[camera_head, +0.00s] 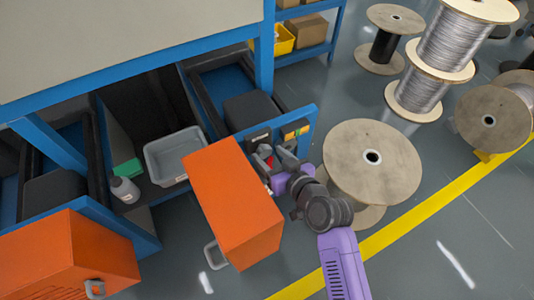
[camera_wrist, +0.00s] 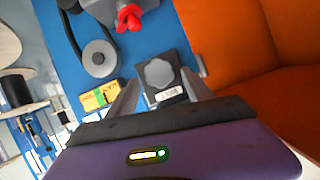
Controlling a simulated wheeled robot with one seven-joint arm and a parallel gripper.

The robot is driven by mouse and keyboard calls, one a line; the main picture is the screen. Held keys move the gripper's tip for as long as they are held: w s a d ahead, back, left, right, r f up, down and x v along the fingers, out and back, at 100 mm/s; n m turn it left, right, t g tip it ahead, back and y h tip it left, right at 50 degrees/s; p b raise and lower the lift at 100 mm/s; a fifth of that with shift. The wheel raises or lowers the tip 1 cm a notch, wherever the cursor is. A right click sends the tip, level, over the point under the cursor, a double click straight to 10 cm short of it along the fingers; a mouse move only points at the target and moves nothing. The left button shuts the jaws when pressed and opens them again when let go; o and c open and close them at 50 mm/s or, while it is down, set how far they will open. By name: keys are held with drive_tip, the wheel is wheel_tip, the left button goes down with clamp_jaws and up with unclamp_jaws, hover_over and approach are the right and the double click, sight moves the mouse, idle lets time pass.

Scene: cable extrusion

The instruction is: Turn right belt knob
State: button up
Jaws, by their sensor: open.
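A grey lobed knob (camera_wrist: 158,73) sits on a dark plate with a small white label, on a blue panel (camera_wrist: 185,28). The label is too small to read. My gripper (camera_wrist: 160,82) is open, with its two fingers spread either side of the knob in the wrist view. Contact cannot be told. In the head view my gripper (camera_head: 279,166) is at the blue machine's front, close beside the orange box; the grey knob cannot be made out there.
A red knob (camera_wrist: 128,20), a grey belt pulley (camera_wrist: 100,58) and a yellow block (camera_wrist: 100,97) are near the knob. The orange box (camera_head: 235,205) stands close on one side. A large wooden spool (camera_head: 372,185) is right of my arm.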

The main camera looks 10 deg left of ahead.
drive_tip(key=shift+x, duration=1.1)
drive_tip(key=shift+d, duration=0.1)
clamp_jaws()
drive_tip(key=shift+b, duration=0.3)
drive_tip(key=shift+w+d+f+m+g+y+b, duration=0.15)
drive_tip(key=shift+m+g+y+b, duration=0.3)
drive_tip(key=shift+m+b, duration=0.4)
drive_tip(key=shift+m+y+b, duration=0.75)
drive_tip(key=shift+m, duration=0.3)
